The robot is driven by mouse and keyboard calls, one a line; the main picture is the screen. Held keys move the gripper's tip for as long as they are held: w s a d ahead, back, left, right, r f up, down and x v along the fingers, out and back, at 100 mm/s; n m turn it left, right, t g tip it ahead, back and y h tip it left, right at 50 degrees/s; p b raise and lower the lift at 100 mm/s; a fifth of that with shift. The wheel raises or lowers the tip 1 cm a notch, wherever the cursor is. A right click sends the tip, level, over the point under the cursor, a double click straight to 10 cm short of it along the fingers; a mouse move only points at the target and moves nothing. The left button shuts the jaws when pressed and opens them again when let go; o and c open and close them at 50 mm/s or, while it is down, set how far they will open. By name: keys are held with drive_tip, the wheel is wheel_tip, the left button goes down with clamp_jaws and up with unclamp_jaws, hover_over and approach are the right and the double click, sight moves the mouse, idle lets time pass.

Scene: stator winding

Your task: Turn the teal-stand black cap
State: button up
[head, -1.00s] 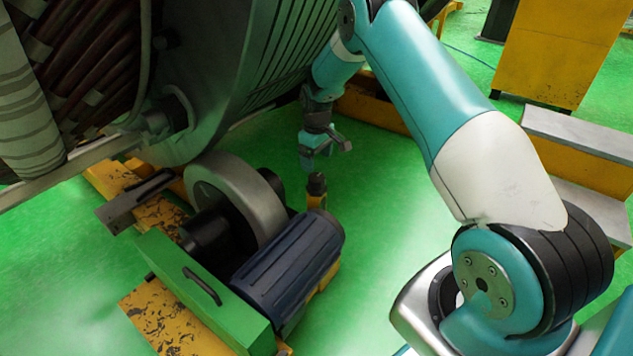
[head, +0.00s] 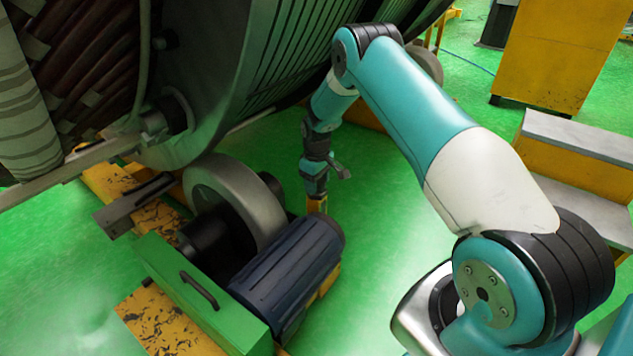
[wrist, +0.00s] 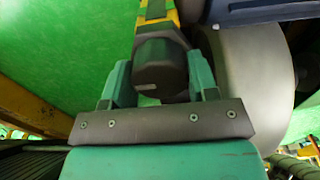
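The black cap (wrist: 160,62) is a dark, faceted knob on top of a slim yellow-edged post (wrist: 157,12) in the wrist view. In the head view my gripper (head: 315,188) points down over the post and hides the cap; only the yellow lower part of the post (head: 316,205) shows beneath it. In the wrist view the two teal fingers of my gripper (wrist: 160,70) stand on either side of the cap. They look very close to its sides, but I cannot tell whether they press on it.
A grey roller wheel (head: 235,200) and a dark ribbed motor (head: 287,268) with a green housing (head: 200,290) stand close left of the post. The large stator drum (head: 235,80) looms above left. Green floor (head: 375,240) is clear to the right.

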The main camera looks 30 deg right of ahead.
drive_tip(key=shift+m, duration=0.3)
drive_tip(key=shift+c, duration=0.4)
drive_tip(key=m+p, duration=0.1)
drive_tip(key=m, duration=0.3)
drive_tip(key=shift+m+p, duration=0.3)
drive_tip(key=m+p, duration=0.1)
drive_tip(key=m, duration=0.4)
drive_tip(key=shift+m, duration=0.3)
drive_tip(key=m, duration=1.1)
drive_tip(key=shift+p, duration=0.35)
drive_tip(key=o, duration=0.9)
drive_tip(key=shift+o, duration=0.2)
